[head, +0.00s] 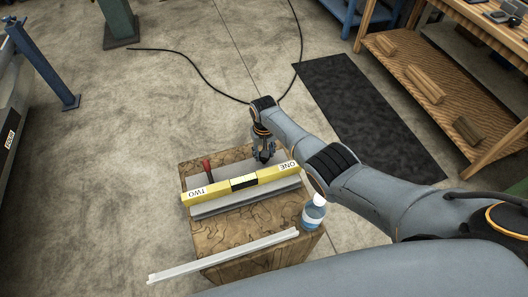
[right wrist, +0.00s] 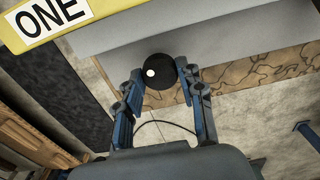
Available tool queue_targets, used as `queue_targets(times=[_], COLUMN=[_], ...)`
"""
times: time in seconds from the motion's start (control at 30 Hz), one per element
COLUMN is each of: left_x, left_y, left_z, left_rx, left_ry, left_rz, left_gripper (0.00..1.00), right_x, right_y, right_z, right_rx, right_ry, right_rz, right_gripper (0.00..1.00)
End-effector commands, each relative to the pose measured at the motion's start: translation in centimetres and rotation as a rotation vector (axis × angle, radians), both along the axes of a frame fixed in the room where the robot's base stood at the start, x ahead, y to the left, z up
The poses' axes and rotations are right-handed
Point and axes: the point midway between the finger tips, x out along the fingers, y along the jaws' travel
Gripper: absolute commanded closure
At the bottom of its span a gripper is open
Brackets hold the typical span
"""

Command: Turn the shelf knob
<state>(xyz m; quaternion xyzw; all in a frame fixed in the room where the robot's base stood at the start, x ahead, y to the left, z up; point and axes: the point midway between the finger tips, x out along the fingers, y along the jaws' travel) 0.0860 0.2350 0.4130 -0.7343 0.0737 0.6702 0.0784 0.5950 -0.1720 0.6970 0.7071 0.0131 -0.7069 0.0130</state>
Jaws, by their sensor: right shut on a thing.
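The shelf is a grey unit with a yellow front strip (head: 243,183) marked ONE and TWO, lying on a wooden box. Part of the strip with the ONE label also shows in the right wrist view (right wrist: 50,14). A black round knob (right wrist: 160,83) with a white dot sits by the grey shelf face in the right wrist view. My right gripper (head: 264,153) reaches down behind the ONE end of the strip. Its fingers are shut on the knob, one on each side. In the head view the gripper hides the knob. My left gripper is not in view.
A red-handled item (head: 207,169) stands near the TWO end. A blue and white bottle (head: 313,214) and a pale bar (head: 222,257) are on the wooden box (head: 225,233). A black mat (head: 365,110) and a wooden rack (head: 440,100) lie to the right.

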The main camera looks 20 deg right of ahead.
Motion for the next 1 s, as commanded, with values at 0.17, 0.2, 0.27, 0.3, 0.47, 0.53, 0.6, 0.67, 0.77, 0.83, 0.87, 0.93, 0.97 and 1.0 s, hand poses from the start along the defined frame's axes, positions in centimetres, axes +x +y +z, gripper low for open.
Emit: queue_targets(times=[0.17,0.2,0.27,0.3,0.47,0.53,0.6,0.67,0.77,0.83,0.87,0.93,0.97,1.0], left_x=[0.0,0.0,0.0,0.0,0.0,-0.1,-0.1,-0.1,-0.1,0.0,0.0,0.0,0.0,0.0], left_y=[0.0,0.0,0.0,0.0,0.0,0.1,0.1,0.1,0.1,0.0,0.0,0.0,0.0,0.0], left_z=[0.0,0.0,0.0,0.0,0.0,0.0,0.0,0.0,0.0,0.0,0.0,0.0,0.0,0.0], left_rx=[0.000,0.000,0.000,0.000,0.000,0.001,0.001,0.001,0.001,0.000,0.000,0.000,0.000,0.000], left_ry=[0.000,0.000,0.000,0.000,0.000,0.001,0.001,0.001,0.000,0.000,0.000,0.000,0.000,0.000], left_rz=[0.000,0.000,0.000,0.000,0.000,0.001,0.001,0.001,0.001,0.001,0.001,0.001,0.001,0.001], left_gripper=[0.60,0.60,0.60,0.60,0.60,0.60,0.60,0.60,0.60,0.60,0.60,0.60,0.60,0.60], right_x=[-0.1,-0.1,-0.1,-0.1,0.0,0.0,0.0,0.0,0.1,0.1,0.0,0.1,0.1,0.1], right_y=[0.0,0.0,0.0,0.0,0.0,0.0,0.0,0.0,0.1,0.0,0.0,0.0,0.0,0.0], right_z=[-0.1,-0.1,-0.1,-0.1,0.0,0.0,0.1,0.4,1.3,2.2,2.6,4.0,4.6,5.4], right_rx=[0.001,0.001,0.001,0.001,0.000,0.000,0.000,0.001,0.001,0.001,0.001,0.001,0.001,0.001], right_ry=[0.002,0.002,0.002,0.001,0.001,0.001,0.001,0.000,-0.002,-0.003,-0.002,-0.006,-0.005,-0.005], right_rz=[-0.001,-0.001,-0.001,-0.001,-0.001,-0.002,-0.002,-0.001,-0.001,-0.002,-0.002,-0.002,-0.001,-0.001], right_gripper=[0.54,0.46,0.39,0.39,0.39,0.39,0.39,0.39,0.39,0.39,0.39,0.39,0.39,0.39])
